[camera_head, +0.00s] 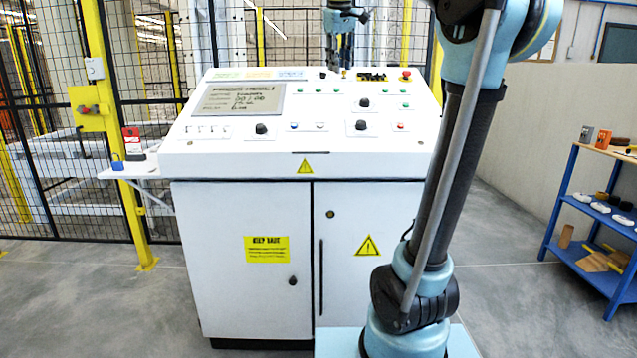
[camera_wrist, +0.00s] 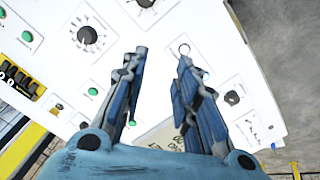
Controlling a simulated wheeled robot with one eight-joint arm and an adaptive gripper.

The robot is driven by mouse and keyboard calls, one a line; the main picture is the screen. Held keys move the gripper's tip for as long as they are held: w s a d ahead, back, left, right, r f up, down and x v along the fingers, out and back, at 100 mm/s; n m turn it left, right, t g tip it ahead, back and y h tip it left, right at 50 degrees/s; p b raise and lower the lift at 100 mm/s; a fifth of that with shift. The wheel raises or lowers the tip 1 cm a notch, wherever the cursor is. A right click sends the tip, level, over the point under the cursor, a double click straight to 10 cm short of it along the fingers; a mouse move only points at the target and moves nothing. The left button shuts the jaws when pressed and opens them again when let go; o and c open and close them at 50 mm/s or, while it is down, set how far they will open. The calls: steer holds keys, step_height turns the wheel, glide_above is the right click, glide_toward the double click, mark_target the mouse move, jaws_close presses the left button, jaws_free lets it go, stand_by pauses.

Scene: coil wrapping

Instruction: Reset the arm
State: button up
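My gripper (camera_wrist: 162,54) shows in the wrist view with its two blue fingers apart and nothing between the tips. It is above the white control console (camera_wrist: 60,65), whose panel appears turned around in that view. In the head view my arm rises on the right in front of the console (camera_head: 230,160). A black knob (camera_wrist: 88,35) and a green button (camera_wrist: 93,91) lie beside the left finger in the wrist view.
The console carries a screen (camera_head: 240,99), knobs, buttons and a red stop button (camera_head: 405,75). A side shelf (camera_head: 130,170) holds small red and blue items. A mesh fence with yellow posts (camera_head: 118,150) stands behind. A blue rack (camera_head: 590,262) is at the right.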

steer(key=s+d+f+m, duration=0.2)
steer(key=s+d+f, duration=0.2)
steer(key=s+f, duration=0.6)
steer(key=s+d+f+m+g, duration=0.1)
steer(key=s+d+f, duration=0.3)
steer(key=s+f, duration=0.6)
steer(key=s+d+f+m, duration=0.4)
steer(key=s+f, duration=0.7)
steer(key=f, duration=1.9)
steer(key=shift+d+g, duration=0.25)
steer(key=shift+g, duration=0.15)
steer(key=shift+s, duration=0.1)
steer(key=shift+w+f, duration=0.15)
steer(key=shift+w, duration=0.3)
